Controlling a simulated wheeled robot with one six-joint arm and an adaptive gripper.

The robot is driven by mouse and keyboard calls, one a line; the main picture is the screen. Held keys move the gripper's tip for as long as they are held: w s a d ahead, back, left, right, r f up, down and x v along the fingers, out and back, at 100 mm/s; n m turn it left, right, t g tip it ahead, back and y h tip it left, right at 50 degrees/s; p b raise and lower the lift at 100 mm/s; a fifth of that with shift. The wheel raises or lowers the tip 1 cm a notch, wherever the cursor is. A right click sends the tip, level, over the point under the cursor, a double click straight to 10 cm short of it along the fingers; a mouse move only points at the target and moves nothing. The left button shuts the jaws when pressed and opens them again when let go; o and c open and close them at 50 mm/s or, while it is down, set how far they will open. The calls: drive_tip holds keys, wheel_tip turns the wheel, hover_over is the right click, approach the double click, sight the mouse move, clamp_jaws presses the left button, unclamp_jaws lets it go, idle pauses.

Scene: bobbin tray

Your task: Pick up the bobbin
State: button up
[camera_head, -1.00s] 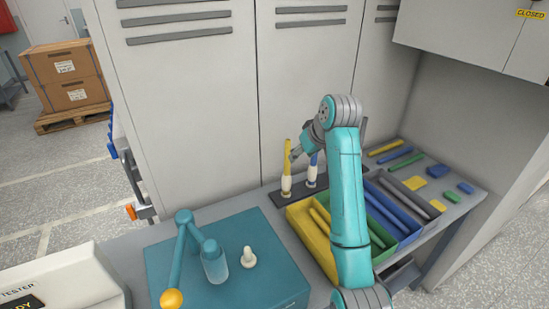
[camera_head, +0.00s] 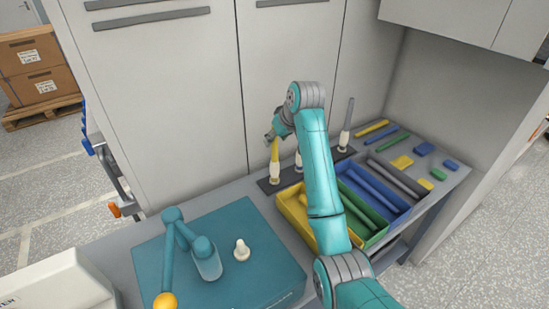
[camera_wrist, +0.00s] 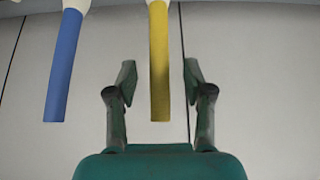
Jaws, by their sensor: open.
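A yellow bobbin (camera_head: 275,158) with a pale base stands upright on a dark strip at the back of the bench. My gripper (camera_head: 270,137) is at its upper end. In the wrist view, the yellow bobbin (camera_wrist: 159,60) lies between the two spread fingers of my gripper (camera_wrist: 158,82), with a gap on each side. A blue bobbin (camera_wrist: 64,65) is left of it in that view; in the head view its pale base (camera_head: 299,162) shows, partly hidden by my arm. A grey bobbin (camera_head: 347,122) stands farther right on the strip.
A tray with yellow (camera_head: 285,208), green, blue and grey compartments holds matching bars. Coloured pieces lie behind it. A teal box (camera_head: 255,265) carries a jointed fixture (camera_head: 172,250) and a small white knob (camera_head: 241,249). Tall grey cabinet doors stand close behind the strip.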

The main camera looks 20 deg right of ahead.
sight(275, 155)
drive_tip(key=shift+x, duration=1.35)
clamp_jaws()
